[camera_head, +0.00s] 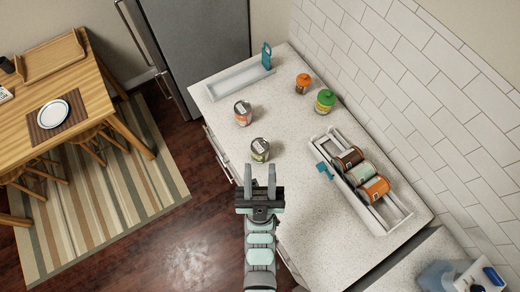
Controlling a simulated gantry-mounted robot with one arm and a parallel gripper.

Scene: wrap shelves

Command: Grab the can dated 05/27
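Several cans are on the pale speckled counter (300,187). An orange-and-white can (242,113) and a green-labelled can (259,150) stand near its left edge, each with a white label on top. A dark red can (348,158), a pale green can (358,174) and an orange can (374,189) lie in a row in a white rack (396,211) on the right. The dates are too small to read. My gripper (260,174) is open and empty, its two fingers apart, just below the green-labelled can in the picture.
An orange-topped jar (303,83) and a green-topped jar (325,100) stand by the tiled wall. An empty white rack (232,83) with a blue divider (266,56) is at the back. A fridge (195,40) and a wooden table (60,95) are beyond. The middle counter is clear.

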